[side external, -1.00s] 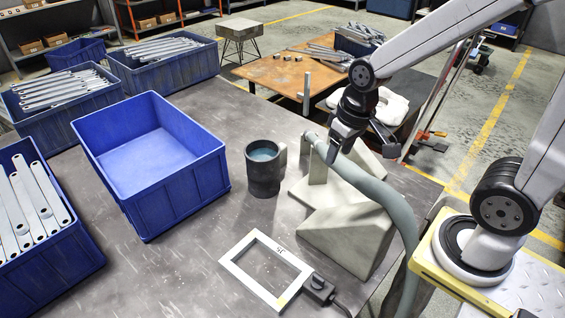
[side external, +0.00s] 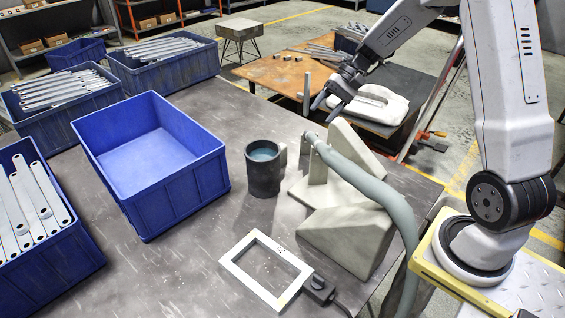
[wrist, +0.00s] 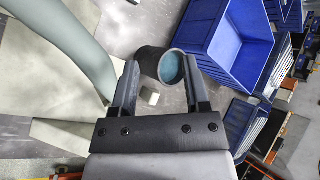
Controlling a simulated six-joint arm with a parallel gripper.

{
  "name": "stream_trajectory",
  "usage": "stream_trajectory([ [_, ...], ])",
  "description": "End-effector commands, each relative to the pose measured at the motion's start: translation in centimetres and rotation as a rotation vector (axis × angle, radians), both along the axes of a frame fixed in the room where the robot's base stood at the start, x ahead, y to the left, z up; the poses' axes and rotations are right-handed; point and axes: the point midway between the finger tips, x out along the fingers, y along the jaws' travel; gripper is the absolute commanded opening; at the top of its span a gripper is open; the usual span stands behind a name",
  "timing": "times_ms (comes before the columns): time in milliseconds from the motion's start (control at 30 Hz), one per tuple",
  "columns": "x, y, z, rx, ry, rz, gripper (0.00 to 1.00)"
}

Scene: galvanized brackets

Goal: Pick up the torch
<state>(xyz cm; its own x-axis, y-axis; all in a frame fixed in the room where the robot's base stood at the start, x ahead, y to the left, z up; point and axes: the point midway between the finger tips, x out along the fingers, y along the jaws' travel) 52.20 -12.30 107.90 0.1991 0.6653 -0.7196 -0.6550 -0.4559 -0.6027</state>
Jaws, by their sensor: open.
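A thick grey-green hose (side external: 365,180) lies over an angular pale stand (side external: 345,235), with its end (side external: 312,138) near the stand's upper left. This looks like the torch, though its head is not clear. In the wrist view the hose (wrist: 65,40) runs down the left side, left of the fingers. My gripper (side external: 327,110) is open and empty, above and beyond the hose end in the side view. In the wrist view my gripper (wrist: 159,64) has a clear gap between its fingers, with the dark cup behind it.
A dark cup (side external: 263,178) with blue-green contents stands left of the stand. A blue bin (side external: 185,195) stands farther left. A white frame (side external: 237,277) with a dark cabled block lies in front. Bins of metal strips line the left. Bare tabletop lies between bin and frame.

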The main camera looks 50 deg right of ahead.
Motion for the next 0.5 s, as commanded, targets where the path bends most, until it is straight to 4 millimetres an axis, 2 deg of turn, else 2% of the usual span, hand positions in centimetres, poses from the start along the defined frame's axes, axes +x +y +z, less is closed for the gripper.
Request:
stream_trajectory([
  [33,0.6,-1.6,-0.2,0.054,-0.013,-0.043,0.6],
  [200,2.4,-6.6,-0.1,0.234,-0.101,-0.165,0.6],
  [500,3.1,-14.6,0.2,0.45,-0.287,-0.316,0.6],
])
